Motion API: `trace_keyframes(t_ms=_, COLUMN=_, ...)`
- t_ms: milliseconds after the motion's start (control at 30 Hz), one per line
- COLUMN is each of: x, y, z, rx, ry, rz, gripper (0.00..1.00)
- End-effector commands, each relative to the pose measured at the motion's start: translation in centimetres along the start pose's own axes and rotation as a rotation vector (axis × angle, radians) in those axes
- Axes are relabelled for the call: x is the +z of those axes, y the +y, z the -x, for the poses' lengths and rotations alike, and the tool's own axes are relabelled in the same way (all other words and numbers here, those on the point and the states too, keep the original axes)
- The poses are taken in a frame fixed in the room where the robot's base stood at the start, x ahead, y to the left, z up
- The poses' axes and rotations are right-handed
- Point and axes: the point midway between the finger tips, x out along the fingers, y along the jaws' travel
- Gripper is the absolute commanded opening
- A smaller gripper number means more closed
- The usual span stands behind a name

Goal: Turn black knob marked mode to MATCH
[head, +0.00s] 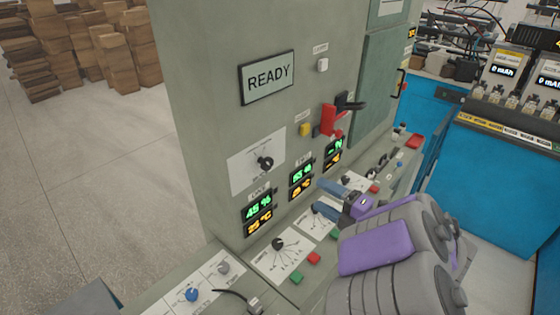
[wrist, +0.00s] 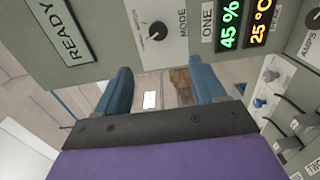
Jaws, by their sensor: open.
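The black mode knob (head: 265,163) sits on a white dial plate (head: 257,160) on the upright face of the grey-green cabinet, below the READY sign. In the wrist view the knob (wrist: 158,31) is near the top, beside the word MODE; the position words around it are too small to read, and I cannot tell its setting. My gripper (head: 322,197) has blue fingers, open and empty, to the right of the knob and apart from it in the head view. In the wrist view the fingers of my gripper (wrist: 160,78) show below the knob, with a gap between them.
The READY sign (head: 268,77) is above the dial. Lit displays (head: 258,213) are below it. A red lever (head: 333,118) and yellow button (head: 305,130) are at right. A sloped console with another black knob (head: 278,244) juts out below. Open floor lies left, with stacked boxes (head: 120,60).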

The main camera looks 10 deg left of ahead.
Motion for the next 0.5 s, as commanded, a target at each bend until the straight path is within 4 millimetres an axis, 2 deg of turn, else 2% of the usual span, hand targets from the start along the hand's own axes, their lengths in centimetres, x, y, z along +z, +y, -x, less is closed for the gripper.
trace_keyframes(t_ms=167, x=-0.2, y=-0.1, z=-1.1, rx=0.008, ry=0.016, rz=-0.001, gripper=0.70)
trace_keyframes(t_ms=500, x=-0.4, y=0.0, z=-7.6, rx=0.010, ry=0.017, rz=-0.001, gripper=0.70)
